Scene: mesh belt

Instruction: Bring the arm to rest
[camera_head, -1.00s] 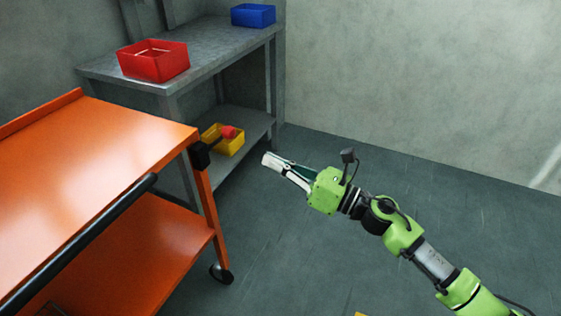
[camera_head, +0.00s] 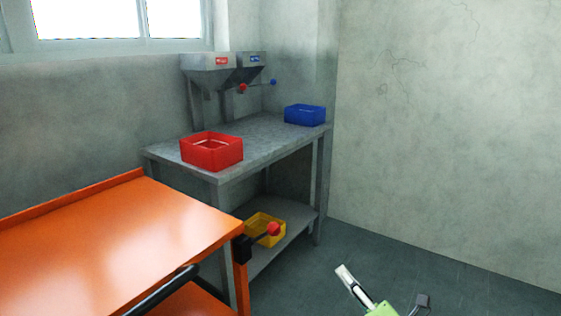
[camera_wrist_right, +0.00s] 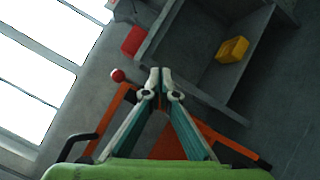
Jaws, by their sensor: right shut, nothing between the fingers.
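My right gripper (camera_head: 343,273) shows at the bottom of the head view, right of the orange cart, above the bare floor. Only its pale fingers and a bit of its green body are in that picture. The right wrist view shows its two fingers (camera_wrist_right: 160,78) with their tips together and nothing between them. It touches nothing that I can see. The rest of my right arm is out of the head view. My left gripper is not in view.
An orange cart (camera_head: 120,235) with a black handle stands at the left. Behind it, a grey table (camera_head: 265,145) holds a red bin (camera_head: 212,152) and a blue bin (camera_head: 305,115). A yellow bin (camera_head: 262,228) sits on its lower shelf. The floor (camera_head: 440,285) at right is clear.

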